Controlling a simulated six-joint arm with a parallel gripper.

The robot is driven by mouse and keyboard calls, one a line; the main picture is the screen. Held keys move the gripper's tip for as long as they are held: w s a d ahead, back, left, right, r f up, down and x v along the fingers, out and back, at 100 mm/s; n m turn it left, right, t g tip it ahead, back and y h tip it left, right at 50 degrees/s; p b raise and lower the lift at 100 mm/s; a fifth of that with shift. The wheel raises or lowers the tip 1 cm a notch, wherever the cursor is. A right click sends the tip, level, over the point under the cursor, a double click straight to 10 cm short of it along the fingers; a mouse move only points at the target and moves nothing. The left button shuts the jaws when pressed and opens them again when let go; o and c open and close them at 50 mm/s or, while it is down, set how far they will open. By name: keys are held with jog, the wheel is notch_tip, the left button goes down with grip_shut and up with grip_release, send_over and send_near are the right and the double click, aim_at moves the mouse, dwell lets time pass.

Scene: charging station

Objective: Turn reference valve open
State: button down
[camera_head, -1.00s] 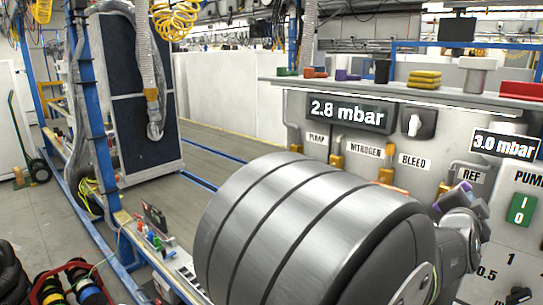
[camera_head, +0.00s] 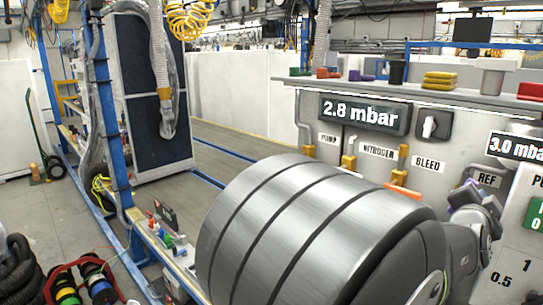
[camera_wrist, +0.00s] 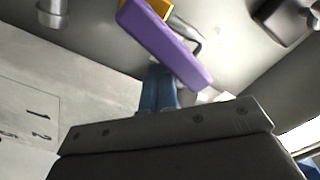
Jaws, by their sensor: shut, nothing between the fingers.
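The REF label (camera_head: 488,179) marks the reference valve on the grey panel. Its purple handle (camera_head: 465,191) shows just left of and below the label, partly hidden by my wrist. In the wrist view the purple handle (camera_wrist: 165,45) is a long bar slanting from upper left to lower right, with a yellow part (camera_wrist: 158,8) behind it. My gripper (camera_wrist: 158,72) is shut and empty, its blue fingers together at the lower edge of the handle. I cannot tell whether they touch it. In the head view my gripper (camera_head: 478,205) is mostly hidden by my wrist.
The yellow nitrogen (camera_head: 396,175) and pump (camera_head: 349,160) valves are further left. Displays read 2.8 mbar (camera_head: 362,113) and 3.0 mbar (camera_head: 518,147). A shelf (camera_head: 400,93) holding small items runs above.

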jog(key=shift+w+a+r, duration=0.25)
jog(key=shift+r, duration=0.15)
jog(key=shift+w+a, duration=0.1)
jog(key=s+d+v, duration=0.1)
jog(key=v, duration=0.9)
jog(key=shift+f, duration=0.35)
dwell(0.6)
jog(key=x, duration=1)
jog(key=shift+a, duration=0.1)
dwell(0.4)
